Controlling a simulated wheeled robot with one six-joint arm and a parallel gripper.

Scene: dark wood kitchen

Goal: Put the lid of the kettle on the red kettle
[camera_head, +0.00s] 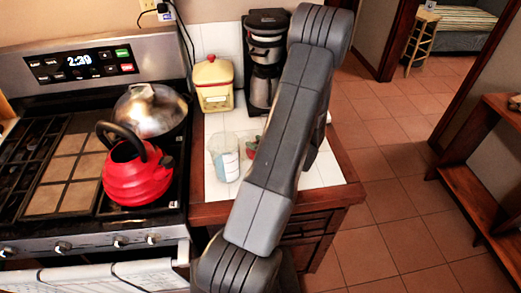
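The red kettle (138,180) stands upright on the front right of the stove, with its black handle arched over the top. I cannot clearly tell whether its opening is covered. A small red and greenish thing (252,147) shows on the tiled counter, partly hidden behind my arm. It is too small and covered to tell whether it is the kettle's lid. My arm rises across the middle of the view, over the counter. My gripper is not in view.
A shiny domed pan (150,110) is behind the kettle. Open tiled floor (390,215) lies right.

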